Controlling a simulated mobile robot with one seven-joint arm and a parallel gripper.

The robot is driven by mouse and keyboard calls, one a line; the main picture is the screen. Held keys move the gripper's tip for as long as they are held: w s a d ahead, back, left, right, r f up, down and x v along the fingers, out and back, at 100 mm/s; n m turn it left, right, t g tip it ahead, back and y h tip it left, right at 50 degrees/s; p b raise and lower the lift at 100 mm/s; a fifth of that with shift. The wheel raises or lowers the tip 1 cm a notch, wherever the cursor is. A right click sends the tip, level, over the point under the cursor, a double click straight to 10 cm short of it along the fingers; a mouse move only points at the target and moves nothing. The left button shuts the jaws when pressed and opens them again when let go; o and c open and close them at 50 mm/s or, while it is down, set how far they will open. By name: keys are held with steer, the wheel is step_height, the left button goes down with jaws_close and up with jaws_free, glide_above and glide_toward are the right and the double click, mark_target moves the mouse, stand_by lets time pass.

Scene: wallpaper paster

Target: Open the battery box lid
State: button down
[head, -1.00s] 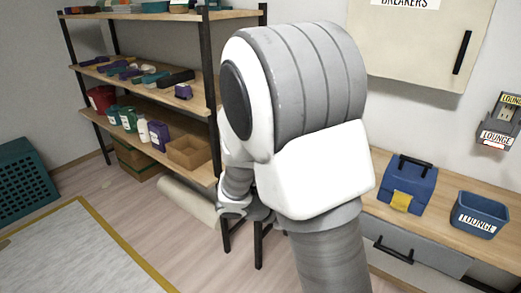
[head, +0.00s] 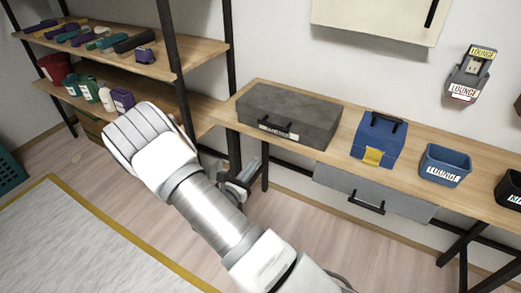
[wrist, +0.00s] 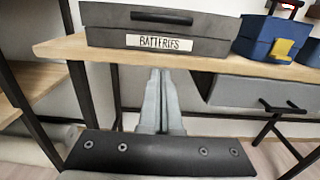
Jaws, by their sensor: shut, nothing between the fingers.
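The battery box (head: 285,116) is a dark grey box on the wooden workbench in the head view. Its lid is down, with a black handle on it. In the wrist view the battery box (wrist: 155,42) fills the top middle, and its white label (wrist: 159,43) reads BATTERIES. My gripper (wrist: 158,74) is shut and empty, its fingers pointing at the bench edge just below the box's front. In the head view my gripper (head: 243,180) is low, in front of the bench's left end, apart from the box. The inside of the box is hidden.
A blue toolbox (head: 378,139) with a yellow latch and a blue LOUNGE bin (head: 445,165) stand right of the box on the bench (head: 330,165). A grey drawer (head: 372,190) hangs under it. A loaded shelf unit (head: 160,62) stands left. Open floor lies in front.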

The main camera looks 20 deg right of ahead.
steer(key=w+d+r+b, duration=0.1)
steer(key=w+d+r, duration=0.3)
steer(key=w+d, duration=0.2)
steer(key=shift+d, duration=0.95)
steer(key=shift+r, duration=0.2)
